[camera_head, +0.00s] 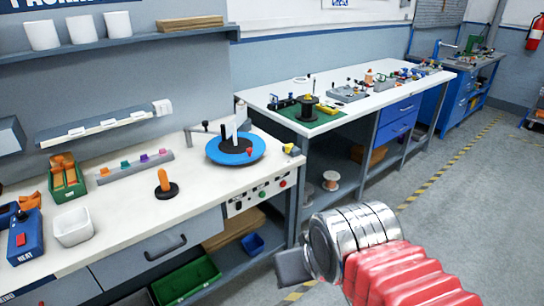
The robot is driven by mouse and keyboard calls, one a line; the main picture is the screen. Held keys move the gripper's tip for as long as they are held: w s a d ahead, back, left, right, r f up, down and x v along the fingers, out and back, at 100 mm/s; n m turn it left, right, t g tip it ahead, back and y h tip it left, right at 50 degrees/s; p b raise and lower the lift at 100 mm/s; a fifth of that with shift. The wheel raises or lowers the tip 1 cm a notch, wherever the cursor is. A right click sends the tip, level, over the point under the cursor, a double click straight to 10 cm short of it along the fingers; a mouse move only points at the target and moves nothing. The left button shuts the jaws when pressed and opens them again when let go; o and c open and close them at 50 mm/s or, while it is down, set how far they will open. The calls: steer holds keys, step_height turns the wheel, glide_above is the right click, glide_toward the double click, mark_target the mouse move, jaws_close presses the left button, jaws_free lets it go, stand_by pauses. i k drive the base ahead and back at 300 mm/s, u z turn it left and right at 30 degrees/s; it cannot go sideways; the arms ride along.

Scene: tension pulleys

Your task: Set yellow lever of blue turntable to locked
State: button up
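The blue turntable (216,151) is a round blue disc on the right end of the near white workbench. A black hub with a white upright piece and a small red part sits on it. A small yellow lever (289,148) with a dark tip shows just right of the disc, near the bench's right edge; its exact position setting is too small to tell. My arm, with a red ribbed sleeve and silver rings, reaches in from the lower right. A grey blocky part at its end, seemingly my gripper (293,267), is over the floor, well apart from the turntable; its fingers cannot be made out.
The near workbench (120,220) also holds an orange-handled black knob (165,185), a white bin (72,226) and a green box (68,190). A control panel (262,194) with buttons is on its front. A second bench (350,115) stands behind; grey floor is free at right.

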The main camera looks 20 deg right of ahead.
mark_target(288, 147)
steer(key=u, duration=0.35)
steer(key=k, duration=0.7)
steer(key=z, duration=0.4)
steer(key=i, duration=1.95)
steer(key=u, duration=0.7)
